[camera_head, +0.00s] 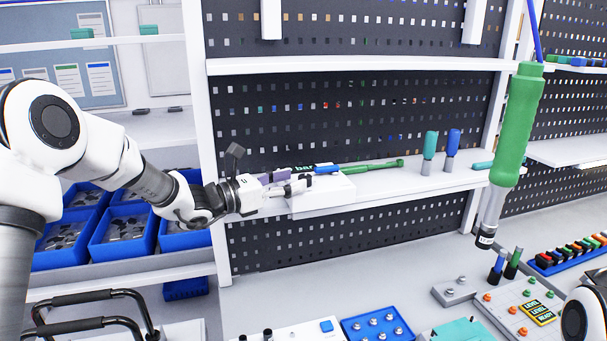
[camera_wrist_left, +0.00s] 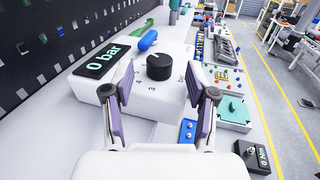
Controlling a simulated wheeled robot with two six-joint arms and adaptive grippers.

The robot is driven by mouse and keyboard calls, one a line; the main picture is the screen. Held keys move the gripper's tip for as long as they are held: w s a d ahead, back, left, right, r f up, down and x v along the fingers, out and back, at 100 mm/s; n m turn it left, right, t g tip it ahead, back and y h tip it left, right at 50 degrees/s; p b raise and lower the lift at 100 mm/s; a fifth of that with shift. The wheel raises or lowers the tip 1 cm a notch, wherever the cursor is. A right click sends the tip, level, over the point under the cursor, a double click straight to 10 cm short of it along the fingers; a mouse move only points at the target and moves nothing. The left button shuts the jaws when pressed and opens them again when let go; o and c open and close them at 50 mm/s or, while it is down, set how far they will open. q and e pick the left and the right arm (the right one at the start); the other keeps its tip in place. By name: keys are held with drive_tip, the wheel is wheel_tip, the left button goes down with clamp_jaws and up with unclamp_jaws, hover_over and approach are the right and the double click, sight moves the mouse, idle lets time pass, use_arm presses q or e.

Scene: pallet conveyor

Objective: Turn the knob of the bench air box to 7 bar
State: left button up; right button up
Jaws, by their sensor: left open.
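The bench air box (camera_head: 325,196) is a white box on the wall shelf. In the left wrist view the air box (camera_wrist_left: 88,88) shows a display (camera_wrist_left: 104,56) reading "0 bar". Its round black knob (camera_wrist_left: 159,66) stands on the top face, with scale numbers beside it. My left gripper (camera_wrist_left: 158,72) is open, its two purple-padded fingers apart on either side of the knob in that view; no contact shows. In the head view the left gripper (camera_head: 292,188) is at the box's left end and partly hides it. My right gripper is out of view.
A blue piece (camera_wrist_left: 148,40) is beside the knob in the wrist view. A green tool (camera_head: 372,165) lies behind the box. A green hanging tool (camera_head: 517,125) is at right. Perforated panel (camera_head: 345,105) rises behind the shelf.

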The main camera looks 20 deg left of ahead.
sight(304, 176)
use_arm(q)
drive_tip(key=p+x, duration=0.1)
drive_tip(key=x, duration=0.3)
drive_tip(key=shift+w+d+f, duration=0.15)
drive_tip(key=shift+w, duration=0.2)
drive_tip(key=shift+s, duration=0.2)
drive_tip(key=shift+c, duration=0.7)
drive_tip(key=shift+s, duration=0.1)
clamp_jaws()
